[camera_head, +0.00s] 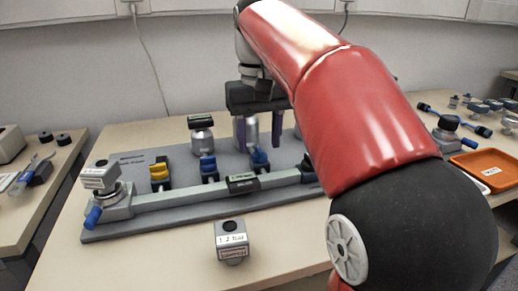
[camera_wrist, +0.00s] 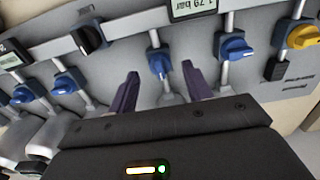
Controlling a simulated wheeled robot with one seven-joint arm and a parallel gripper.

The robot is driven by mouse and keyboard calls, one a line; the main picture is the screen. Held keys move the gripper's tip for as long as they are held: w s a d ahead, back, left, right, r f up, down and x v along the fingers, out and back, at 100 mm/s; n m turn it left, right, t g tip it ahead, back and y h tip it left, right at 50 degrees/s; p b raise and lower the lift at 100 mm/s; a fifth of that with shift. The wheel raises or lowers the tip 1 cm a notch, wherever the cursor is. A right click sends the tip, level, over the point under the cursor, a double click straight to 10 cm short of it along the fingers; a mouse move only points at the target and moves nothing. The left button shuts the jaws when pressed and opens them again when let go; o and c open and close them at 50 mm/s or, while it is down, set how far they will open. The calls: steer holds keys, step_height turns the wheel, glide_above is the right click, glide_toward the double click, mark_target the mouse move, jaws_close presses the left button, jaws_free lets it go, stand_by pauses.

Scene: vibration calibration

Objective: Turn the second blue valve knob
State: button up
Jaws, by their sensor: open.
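A row of valve knobs stands on a grey board. In the head view, a yellow knob (camera_head: 160,174) is at left, then a blue knob (camera_head: 208,168), then a second blue knob (camera_head: 260,159). My gripper (camera_head: 259,146) points down, open, its dark purple fingers close to the second blue knob. In the wrist view the order is reversed: yellow knob (camera_wrist: 303,37), first blue knob (camera_wrist: 235,47), then the second blue knob (camera_wrist: 160,64) between and just beyond my open fingertips (camera_wrist: 160,71). Contact cannot be seen. More blue knobs (camera_wrist: 65,82) lie to the left there.
A pipe (camera_head: 190,193) runs along the board (camera_head: 150,223) with a pressure display (camera_head: 242,183). A small labelled box (camera_head: 232,240) stands in front on the table. A gauge (camera_head: 201,130) stands behind the knobs. An orange tray (camera_head: 487,166) is at right. My red arm hides the board's right end.

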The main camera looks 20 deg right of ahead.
steer(key=shift+f, duration=0.8)
steer(key=c, duration=1)
